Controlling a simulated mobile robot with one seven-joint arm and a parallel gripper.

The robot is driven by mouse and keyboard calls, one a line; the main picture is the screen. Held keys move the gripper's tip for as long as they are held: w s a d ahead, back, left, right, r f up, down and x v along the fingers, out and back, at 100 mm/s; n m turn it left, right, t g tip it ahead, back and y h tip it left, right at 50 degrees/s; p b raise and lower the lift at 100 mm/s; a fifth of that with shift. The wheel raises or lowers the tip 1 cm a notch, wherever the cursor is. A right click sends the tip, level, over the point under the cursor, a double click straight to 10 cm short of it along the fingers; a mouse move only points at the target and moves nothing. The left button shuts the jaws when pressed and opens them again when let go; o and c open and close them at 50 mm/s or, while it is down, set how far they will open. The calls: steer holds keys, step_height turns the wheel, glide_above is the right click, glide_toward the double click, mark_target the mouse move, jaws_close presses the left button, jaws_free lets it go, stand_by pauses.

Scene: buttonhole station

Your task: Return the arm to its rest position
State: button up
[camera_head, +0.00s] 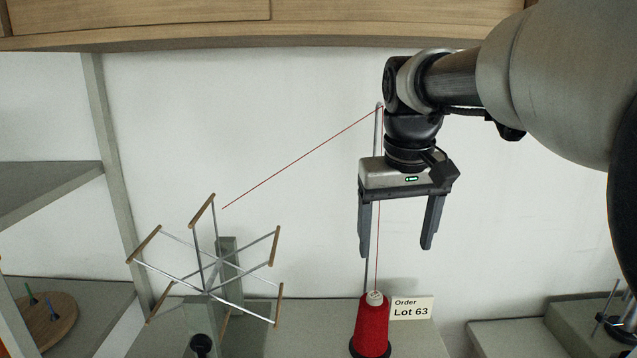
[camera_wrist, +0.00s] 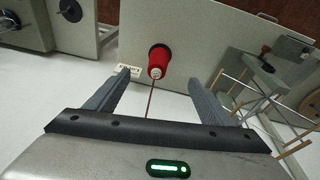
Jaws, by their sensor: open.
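My gripper (camera_head: 396,250) hangs fingers-down in the middle right of the head view, above the red thread cone. Its two dark fingers are spread apart with nothing held between them. My arm reaches in from the upper right. The fingers also show in the wrist view (camera_wrist: 158,85), with the red cone (camera_wrist: 159,60) beyond them and apart from them. In the head view the red cone (camera_head: 371,328) stands upright on a dark base on the grey bench.
A thin post (camera_head: 367,265) rises behind the cone, and red thread (camera_head: 303,157) runs from its top toward a spoked winder (camera_head: 208,290) at left. A card reading "Order Lot 63" (camera_head: 411,308) stands beside the cone. A wooden shelf (camera_head: 160,36) is above; grey shelves (camera_head: 50,185) are at left.

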steer(key=s+f+t, duration=0.1)
steer(key=s+f, duration=0.2)
steer(key=s, duration=0.6)
steer(key=s+f+m+t+p, duration=0.1)
steer(key=s+f+t, duration=0.1)
steer(key=s, duration=0.6)
steer(key=shift+s+d+f, duration=0.3)
steer(key=shift+s+f, duration=0.1)
